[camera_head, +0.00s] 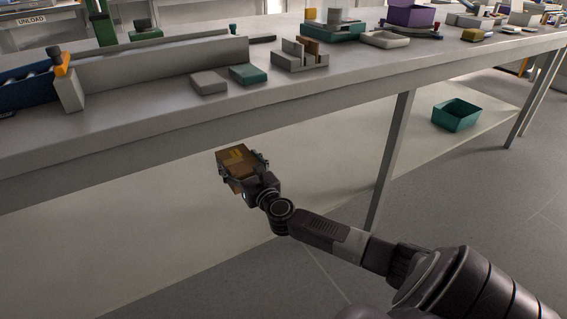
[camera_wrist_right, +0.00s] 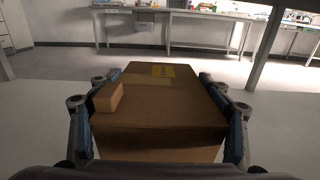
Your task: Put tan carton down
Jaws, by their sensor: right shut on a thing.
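The tan carton (camera_head: 236,160) is a brown box with a yellowish patch on its top. My right gripper (camera_head: 243,168) is shut on it and holds it in front of the long grey table, lower than the tabletop. In the right wrist view the carton (camera_wrist_right: 158,108) fills the space between the two fingers of the gripper (camera_wrist_right: 160,112). A smaller tan block shows on its left side there. My left gripper is not in view.
The long grey table (camera_head: 140,150) runs across the view. Grey and green blocks and a slotted grey holder (camera_head: 300,62) stand near its front edge. A table leg (camera_head: 391,160) stands right of my gripper. A teal bin (camera_head: 456,115) sits low at the right.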

